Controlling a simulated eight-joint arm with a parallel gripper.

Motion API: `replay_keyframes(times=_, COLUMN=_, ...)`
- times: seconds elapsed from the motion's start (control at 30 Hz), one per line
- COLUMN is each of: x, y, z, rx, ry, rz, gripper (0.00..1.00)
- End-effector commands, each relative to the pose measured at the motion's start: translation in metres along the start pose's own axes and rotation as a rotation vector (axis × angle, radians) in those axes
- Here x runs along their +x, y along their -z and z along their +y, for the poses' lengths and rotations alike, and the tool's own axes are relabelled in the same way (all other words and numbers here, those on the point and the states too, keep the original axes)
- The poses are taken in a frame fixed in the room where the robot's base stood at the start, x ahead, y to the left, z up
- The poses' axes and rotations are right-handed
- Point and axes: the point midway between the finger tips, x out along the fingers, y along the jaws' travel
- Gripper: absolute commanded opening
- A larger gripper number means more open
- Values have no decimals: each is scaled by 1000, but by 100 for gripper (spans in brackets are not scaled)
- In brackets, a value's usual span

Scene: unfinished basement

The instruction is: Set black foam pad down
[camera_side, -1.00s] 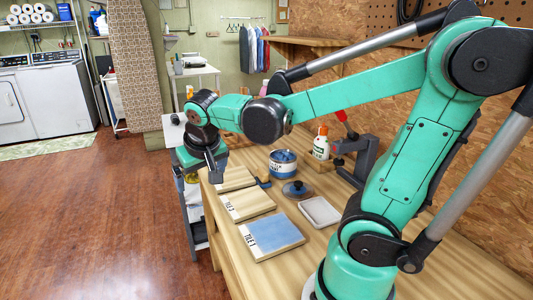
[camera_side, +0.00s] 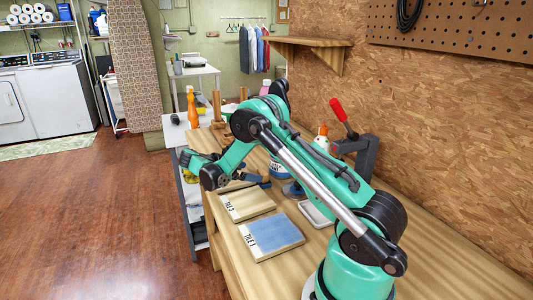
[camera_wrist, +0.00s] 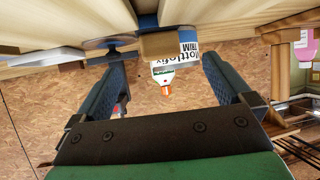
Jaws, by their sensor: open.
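I cannot make out the black foam pad in either view. My gripper (camera_side: 262,181) is low over the bench beyond the tiles, turned sideways towards the back wall. In the wrist view my gripper (camera_wrist: 163,90) has its two dark fingers wide apart with nothing held between them. A third tile beyond is mostly hidden by my arm.
A pale tray (camera_side: 317,214) lies right of the tiles. A red-handled clamp or press (camera_side: 355,145) stands near the wall.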

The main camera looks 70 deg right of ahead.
Motion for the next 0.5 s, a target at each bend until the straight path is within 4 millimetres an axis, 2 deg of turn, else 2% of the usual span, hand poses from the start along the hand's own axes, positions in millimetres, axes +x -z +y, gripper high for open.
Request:
replay_keyframes(times=0.23, x=35, y=0, z=0, rx=-2, ry=0, rz=-2, gripper=98)
replay_keyframes(times=0.5, x=44, y=0, z=0, rx=-4, ry=3, rz=-2, gripper=98)
